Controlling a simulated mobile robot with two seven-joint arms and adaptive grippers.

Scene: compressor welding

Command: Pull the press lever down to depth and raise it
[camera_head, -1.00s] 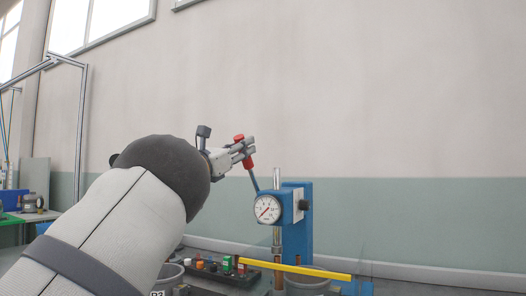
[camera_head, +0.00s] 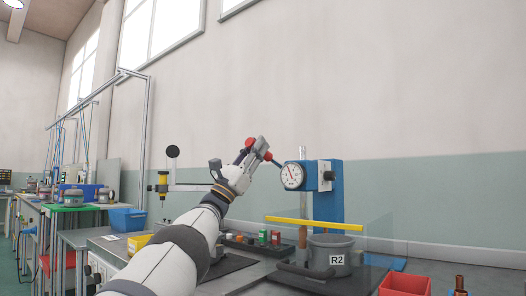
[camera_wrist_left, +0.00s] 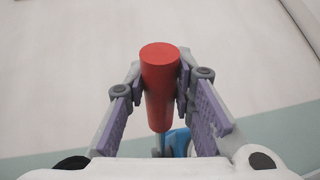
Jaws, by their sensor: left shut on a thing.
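The blue press (camera_head: 329,190) stands right of centre in the head view, with a white round dial gauge (camera_head: 292,176) on its head and a metal ram pointing down. Its lever (camera_head: 272,161) runs from the head up and left to a red handle. My left gripper (camera_head: 256,151) is shut on that red handle (camera_wrist_left: 160,85), which sits between the two fingers in the left wrist view. The lever is raised. Below the press is a grey pot marked R2 (camera_head: 332,252). My right gripper is not in view.
A yellow bar (camera_head: 300,223) and a clear panel stand in front of the press. A row of coloured buttons (camera_head: 250,238) lies left of the pot. A red bin (camera_head: 405,286) is at lower right. A yellow-bodied tool (camera_head: 163,186) hangs from an arm at left.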

